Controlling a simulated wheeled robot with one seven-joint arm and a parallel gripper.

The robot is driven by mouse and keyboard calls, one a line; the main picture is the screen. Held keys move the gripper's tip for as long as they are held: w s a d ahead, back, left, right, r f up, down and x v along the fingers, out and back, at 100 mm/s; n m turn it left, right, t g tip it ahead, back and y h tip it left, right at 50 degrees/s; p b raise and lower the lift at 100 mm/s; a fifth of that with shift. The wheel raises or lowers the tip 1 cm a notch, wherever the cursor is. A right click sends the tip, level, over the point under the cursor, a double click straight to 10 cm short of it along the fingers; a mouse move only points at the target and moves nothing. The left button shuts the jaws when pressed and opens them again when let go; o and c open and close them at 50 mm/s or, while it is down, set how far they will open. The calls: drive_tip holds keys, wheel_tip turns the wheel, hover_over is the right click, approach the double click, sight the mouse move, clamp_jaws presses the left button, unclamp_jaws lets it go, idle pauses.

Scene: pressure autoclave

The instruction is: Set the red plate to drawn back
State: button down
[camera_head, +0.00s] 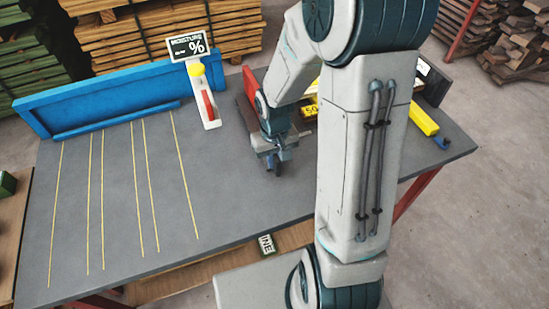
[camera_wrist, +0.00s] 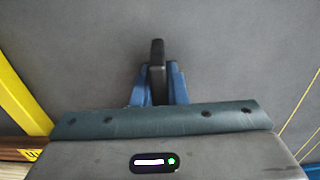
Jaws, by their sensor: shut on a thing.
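A red plate (camera_head: 249,84) stands upright at the back of the grey table in the head view, mostly hidden behind my arm. My gripper (camera_head: 276,165) points down at the tabletop in front of it. In the wrist view, the blue fingers of my gripper (camera_wrist: 158,85) are shut on a narrow dark piece (camera_wrist: 158,55), which sticks out past the fingertips. I cannot tell whether this dark piece is joined to the red plate, nor how far the plate is drawn.
A white stand with a red lever (camera_head: 208,105), a yellow knob and a moisture sign (camera_head: 188,45) is left of my arm. A blue fence (camera_head: 100,92) runs along the back left. A yellow bar (camera_head: 424,120) lies right. The left tabletop with yellow lines is clear.

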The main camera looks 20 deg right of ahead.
drive_tip(key=shift+w+a+r, duration=0.1)
drive_tip(key=shift+a, duration=0.1)
drive_tip(key=c, duration=1.4)
unclamp_jaws()
drive_tip(key=shift+a, duration=0.2)
drive_tip(key=shift+c, duration=0.2)
drive_tip(key=shift+d, duration=0.1)
drive_tip(key=shift+d, duration=0.1)
wheel_tip(320, 180, up, 14)
drive_tip(key=s+r+t, duration=0.3)
drive_tip(key=s+r, duration=0.1)
drive_tip(key=s, duration=0.8)
drive_tip(key=shift+s+r+m, duration=0.15)
drive_tip(key=shift+m, duration=0.25)
